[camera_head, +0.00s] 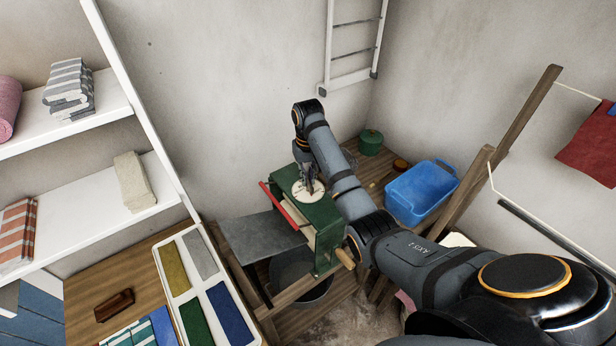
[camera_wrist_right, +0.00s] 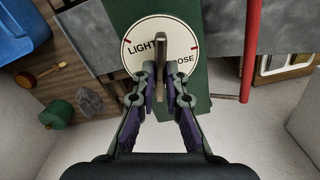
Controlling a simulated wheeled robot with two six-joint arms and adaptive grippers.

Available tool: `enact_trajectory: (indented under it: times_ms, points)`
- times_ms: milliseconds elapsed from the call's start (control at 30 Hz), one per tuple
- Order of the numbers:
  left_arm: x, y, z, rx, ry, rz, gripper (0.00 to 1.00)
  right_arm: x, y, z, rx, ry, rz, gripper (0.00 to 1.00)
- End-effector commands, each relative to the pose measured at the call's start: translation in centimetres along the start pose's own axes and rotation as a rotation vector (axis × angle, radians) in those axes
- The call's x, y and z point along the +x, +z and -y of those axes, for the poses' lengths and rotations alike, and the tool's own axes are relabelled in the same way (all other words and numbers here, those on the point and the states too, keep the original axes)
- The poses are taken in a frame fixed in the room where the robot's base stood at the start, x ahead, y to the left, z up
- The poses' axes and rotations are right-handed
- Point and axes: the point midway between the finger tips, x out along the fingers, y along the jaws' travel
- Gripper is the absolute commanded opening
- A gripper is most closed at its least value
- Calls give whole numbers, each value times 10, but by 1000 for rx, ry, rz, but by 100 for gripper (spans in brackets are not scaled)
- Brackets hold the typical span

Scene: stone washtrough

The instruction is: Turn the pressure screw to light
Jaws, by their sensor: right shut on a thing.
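The pressure screw (camera_wrist_right: 161,52) is a flat brown bar standing on a round white dial (camera_wrist_right: 137,63). The dial reads LIGHT at left and ends in OSE at right, with red marks. The bar lies between the two words, covering part of the lettering. My right gripper (camera_wrist_right: 161,72) has a finger on each side of the bar's near end and is shut on it. In the head view the right gripper (camera_head: 310,186) comes down over the dial (camera_head: 299,191) on top of the green mangle (camera_head: 325,212); the screw is mostly hidden there. My left gripper is not in view.
A red bar (camera_head: 284,206) runs along the mangle's side, beside a grey board (camera_head: 255,236). A blue tub (camera_head: 421,193) and a green pot (camera_head: 370,142) stand behind, right. A tray of coloured cloths (camera_head: 173,291) and shelves are at left.

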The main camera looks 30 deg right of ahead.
Motion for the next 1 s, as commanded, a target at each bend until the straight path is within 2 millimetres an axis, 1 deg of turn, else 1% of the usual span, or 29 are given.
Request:
enact_trajectory:
  times_ms: [33,700,1000]
  points:
    - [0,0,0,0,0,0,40,-3,-1,0,-42,0,-5,0]
    - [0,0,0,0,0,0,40,-3,-2,-1,-674,4,-6,0]
    - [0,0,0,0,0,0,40,-4,-2,-1,-908,6,-7,0]
